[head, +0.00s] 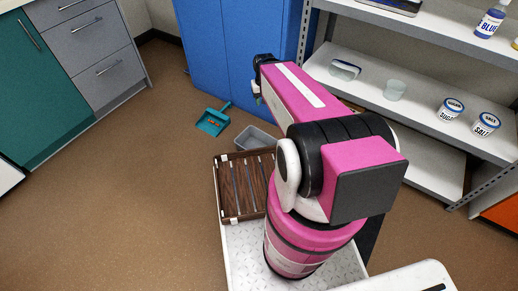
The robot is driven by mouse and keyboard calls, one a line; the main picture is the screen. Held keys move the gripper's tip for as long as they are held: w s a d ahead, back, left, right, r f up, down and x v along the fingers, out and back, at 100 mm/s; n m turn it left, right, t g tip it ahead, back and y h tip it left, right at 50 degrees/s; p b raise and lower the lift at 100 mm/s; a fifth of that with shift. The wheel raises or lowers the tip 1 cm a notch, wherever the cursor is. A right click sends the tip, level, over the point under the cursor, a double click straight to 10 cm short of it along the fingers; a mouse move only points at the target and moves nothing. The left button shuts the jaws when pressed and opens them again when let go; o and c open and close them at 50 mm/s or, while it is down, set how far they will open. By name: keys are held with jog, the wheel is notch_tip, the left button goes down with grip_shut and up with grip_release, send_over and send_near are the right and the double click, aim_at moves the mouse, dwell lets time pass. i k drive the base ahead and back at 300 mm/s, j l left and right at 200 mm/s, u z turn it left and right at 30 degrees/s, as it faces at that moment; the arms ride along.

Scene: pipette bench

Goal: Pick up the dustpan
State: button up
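The teal dustpan (212,122) lies on the brown floor in front of the blue cabinet, with its handle pointing up and to the right. Small orange-brown bits seem to lie in its pan. My gripper (258,98) shows only in small part at the far end of my pink arm, up and to the right of the dustpan and apart from it in the picture. The arm hides most of it, so I cannot tell whether its fingers are open or shut.
A grey bin (254,137) stands right of the dustpan. A brown slatted tray (229,217) sits on my base. The blue cabinet (222,55) is behind, grey drawers (95,45) at left, and a shelf (415,118) with jars at right. The floor left of the dustpan is clear.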

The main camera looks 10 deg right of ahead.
aim_at(218, 116)
jog(key=k, duration=0.3)
jog(key=k+j+z, duration=0.1)
jog(key=z, duration=0.4)
jog(key=k+z, duration=0.3)
jog(key=z, duration=0.15)
jog(key=i+j, duration=0.1)
jog(key=j, duration=0.3)
jog(key=i+j+z, duration=0.15)
jog(key=j, duration=0.25)
jog(key=i+j, duration=0.1)
jog(key=j, duration=0.3)
jog(key=i+j, duration=0.1)
jog(key=j, duration=0.85)
jog(key=i+j, duration=0.1)
jog(key=j, duration=0.85)
